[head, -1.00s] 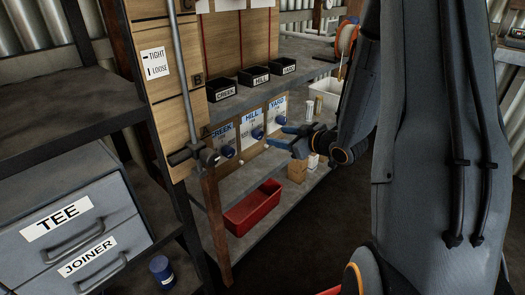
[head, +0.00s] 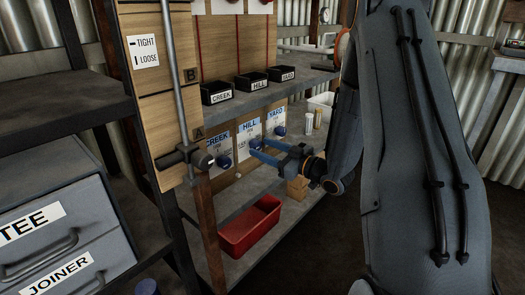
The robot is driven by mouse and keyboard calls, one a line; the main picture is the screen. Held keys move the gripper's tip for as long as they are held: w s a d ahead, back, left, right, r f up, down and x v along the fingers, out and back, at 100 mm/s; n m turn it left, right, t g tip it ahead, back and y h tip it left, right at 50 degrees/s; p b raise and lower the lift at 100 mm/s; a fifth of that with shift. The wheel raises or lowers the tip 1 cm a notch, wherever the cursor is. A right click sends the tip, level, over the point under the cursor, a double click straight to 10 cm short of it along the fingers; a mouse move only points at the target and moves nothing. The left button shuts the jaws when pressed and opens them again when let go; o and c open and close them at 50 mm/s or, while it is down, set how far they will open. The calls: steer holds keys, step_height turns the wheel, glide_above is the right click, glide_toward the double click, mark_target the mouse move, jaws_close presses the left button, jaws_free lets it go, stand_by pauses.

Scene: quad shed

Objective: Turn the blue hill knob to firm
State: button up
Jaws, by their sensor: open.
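The blue hill knob (head: 254,143) sits on the white HILL card (head: 250,128) on the low wooden panel, between the creek and yard knobs. My gripper (head: 258,150) points left toward it with its two blue fingers apart and nothing seen between them. The fingertips are at or just in front of the hill knob and hide part of it. I cannot tell whether they touch it. The small print on the card and the knob's setting are too small to read.
A grey pipe with a valve (head: 200,160) stands at the left. Black bins (head: 216,93) are above. A red tray (head: 250,226) lies on the shelf below.

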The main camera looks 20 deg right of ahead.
steer(key=shift+w+a, duration=0.25)
steer(key=shift+w, duration=0.1)
steer(key=c, duration=1.1)
steer(key=shift+o, duration=0.2)
